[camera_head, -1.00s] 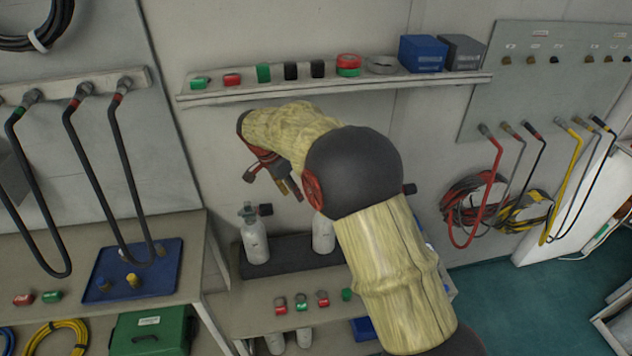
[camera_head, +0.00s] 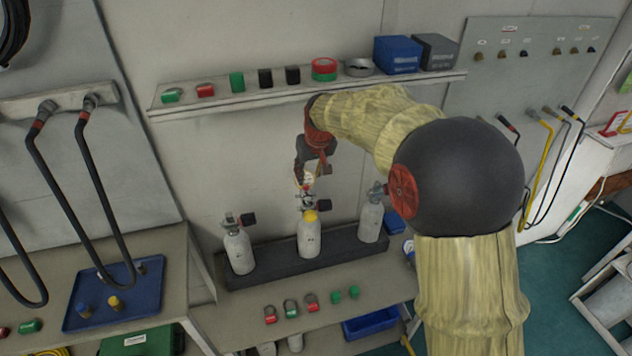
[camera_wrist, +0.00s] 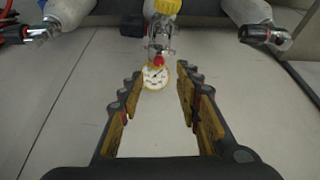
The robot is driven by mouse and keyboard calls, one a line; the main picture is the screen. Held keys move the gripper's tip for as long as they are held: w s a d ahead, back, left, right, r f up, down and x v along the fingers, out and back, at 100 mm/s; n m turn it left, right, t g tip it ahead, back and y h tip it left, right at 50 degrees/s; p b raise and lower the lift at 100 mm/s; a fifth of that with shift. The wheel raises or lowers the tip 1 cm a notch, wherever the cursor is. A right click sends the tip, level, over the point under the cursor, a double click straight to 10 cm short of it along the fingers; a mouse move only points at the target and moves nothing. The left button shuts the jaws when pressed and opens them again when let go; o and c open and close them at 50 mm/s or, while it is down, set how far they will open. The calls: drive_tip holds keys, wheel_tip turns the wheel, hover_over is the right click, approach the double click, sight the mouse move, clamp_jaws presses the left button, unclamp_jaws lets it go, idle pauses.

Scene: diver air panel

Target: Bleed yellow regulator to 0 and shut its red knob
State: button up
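The middle cylinder (camera_head: 309,238) stands upright between two others in a dark rack. It has a yellow collar (camera_head: 311,216), which also shows at the top of the wrist view (camera_wrist: 167,6). A metal regulator (camera_head: 307,203) sits on it. In the wrist view, the regulator carries a small red knob (camera_wrist: 158,60) and a yellow-rimmed round gauge (camera_wrist: 155,77). The needle's reading is too small to tell. My gripper (camera_wrist: 159,73) is open, its fingers on either side of the gauge and knob, with gaps to both. In the head view my gripper (camera_head: 307,178) is just above this regulator.
Left (camera_head: 238,250) and right (camera_head: 371,222) cylinders with their own valves stand close on both sides. A wall shelf (camera_head: 310,95) with small items is behind my arm. Small padlock-like items (camera_head: 291,309) lie in front of the dark rack (camera_head: 270,268).

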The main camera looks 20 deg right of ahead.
sight(306, 186)
drive_tip(key=b+x, duration=0.2)
drive_tip(key=x, duration=0.5)
drive_tip(key=shift+w+f, duration=0.25)
drive_tip(key=shift+f, duration=0.05)
drive_tip(key=shift+c, duration=1.2)
drive_tip(key=shift+d, duration=0.1)
clamp_jaws()
